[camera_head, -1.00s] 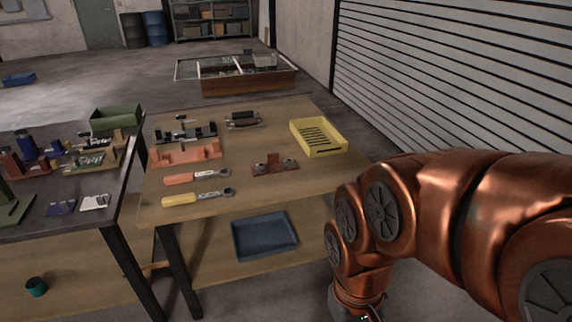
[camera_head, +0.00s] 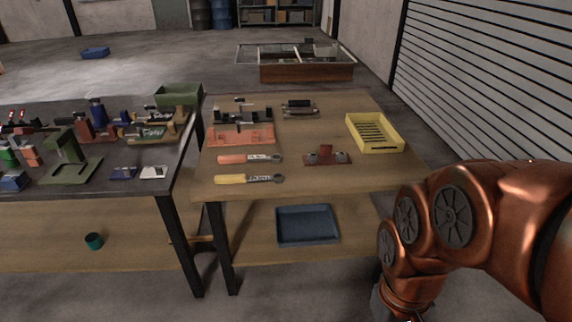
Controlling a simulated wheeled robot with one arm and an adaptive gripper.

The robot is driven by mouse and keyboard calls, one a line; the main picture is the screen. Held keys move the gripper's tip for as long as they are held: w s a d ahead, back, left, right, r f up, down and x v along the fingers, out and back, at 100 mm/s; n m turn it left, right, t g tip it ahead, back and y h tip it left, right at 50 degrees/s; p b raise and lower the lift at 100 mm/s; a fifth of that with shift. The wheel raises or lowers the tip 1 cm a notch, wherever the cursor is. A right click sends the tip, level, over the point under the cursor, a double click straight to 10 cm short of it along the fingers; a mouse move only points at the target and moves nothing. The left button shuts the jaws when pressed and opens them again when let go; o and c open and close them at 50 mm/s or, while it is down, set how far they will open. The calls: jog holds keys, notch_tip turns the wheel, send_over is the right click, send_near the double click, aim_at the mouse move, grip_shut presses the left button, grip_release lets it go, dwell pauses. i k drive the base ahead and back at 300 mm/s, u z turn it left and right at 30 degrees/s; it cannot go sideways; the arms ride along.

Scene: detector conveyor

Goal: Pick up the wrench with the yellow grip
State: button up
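The wrench with the yellow grip (camera_head: 248,179) lies flat near the front edge of the wooden table (camera_head: 305,191). Its yellow handle points left and its grey head points right. A similar wrench with an orange-red grip (camera_head: 249,159) lies just behind it, roughly parallel and apart from it. My copper-coloured arm fills the lower right, to the right of the table and well away from the wrench. The arm bends down to the bottom edge of the picture; my gripper's fingers are not visible.
A red fixture (camera_head: 326,156) sits right of the wrenches, and a yellow tray (camera_head: 374,133) stands at the table's right. An orange rack (camera_head: 240,136) is behind. A blue bin (camera_head: 307,226) lies on the lower shelf. A dark cluttered table (camera_head: 95,183) adjoins at left.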

aim_at(240, 178)
jog(key=k, duration=0.6)
jog(key=u, duration=0.7)
jog(key=i, duration=0.85)
jog(key=u, duration=0.4)
jog(key=i, duration=1.1)
jog(key=z, duration=0.35)
